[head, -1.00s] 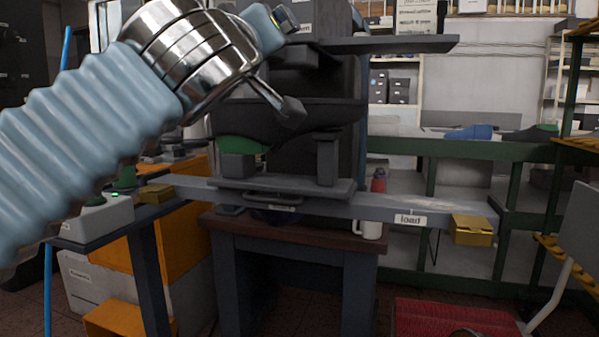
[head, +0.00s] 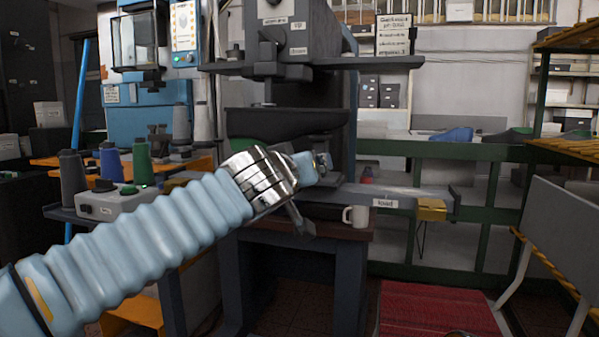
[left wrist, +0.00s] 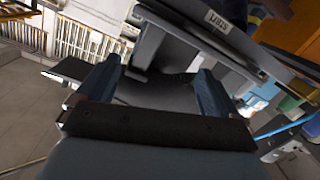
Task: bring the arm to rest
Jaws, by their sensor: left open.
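My left arm reaches in from the left in the head view, with a pale blue ribbed sleeve and a chrome wrist. My left gripper (head: 300,215) hangs in front of the dark press machine (head: 290,118), low near its bench. In the left wrist view the two fingers of the left gripper (left wrist: 155,90) stand apart with nothing held between them. Beyond them is a grey machine part with a white label. Some of the fingers is hidden by the wrist in the head view.
A grey bar marked "load" (head: 384,203) runs right to a yellow box (head: 432,209). A white mug (head: 357,216) stands on the bench below it. Thread spools (head: 108,163) and a control box (head: 115,201) stand left.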

